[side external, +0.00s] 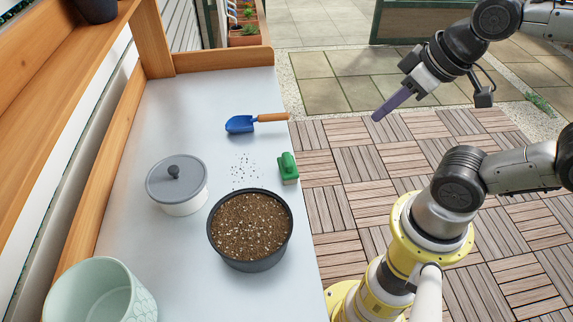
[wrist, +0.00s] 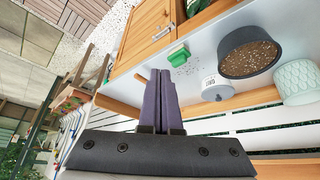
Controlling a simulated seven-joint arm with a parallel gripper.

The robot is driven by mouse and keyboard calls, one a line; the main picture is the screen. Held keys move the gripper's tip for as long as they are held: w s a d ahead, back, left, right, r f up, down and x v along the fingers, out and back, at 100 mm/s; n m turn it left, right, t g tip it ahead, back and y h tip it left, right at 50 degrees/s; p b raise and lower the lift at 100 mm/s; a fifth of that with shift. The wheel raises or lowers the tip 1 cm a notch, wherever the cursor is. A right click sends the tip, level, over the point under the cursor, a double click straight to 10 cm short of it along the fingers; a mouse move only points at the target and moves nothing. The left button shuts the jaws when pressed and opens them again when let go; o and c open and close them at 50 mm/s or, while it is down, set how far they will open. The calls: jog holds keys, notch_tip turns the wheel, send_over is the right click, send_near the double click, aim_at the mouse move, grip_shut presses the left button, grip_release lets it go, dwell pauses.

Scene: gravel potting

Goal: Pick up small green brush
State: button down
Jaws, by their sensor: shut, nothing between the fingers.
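The small green brush (side external: 288,168) lies on the white bench top near its right edge, right of some scattered dark grains. In the wrist view the green brush (wrist: 178,54) shows beyond my fingertips, near the bench edge. My gripper (side external: 376,117) is up in the air to the right of the bench, well apart from the brush. Its purple fingers (wrist: 160,75) are shut together with nothing between them.
A dark pot of speckled soil (side external: 250,228) stands close in front of the brush. A lidded white container (side external: 177,187), a pale green pot (side external: 100,292) and a blue trowel with a wooden handle (side external: 242,124) are on the bench (side external: 150,243). Wooden boards edge its back and far end.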

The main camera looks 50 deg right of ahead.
dwell(0.4)
grip_release()
dwell(0.4)
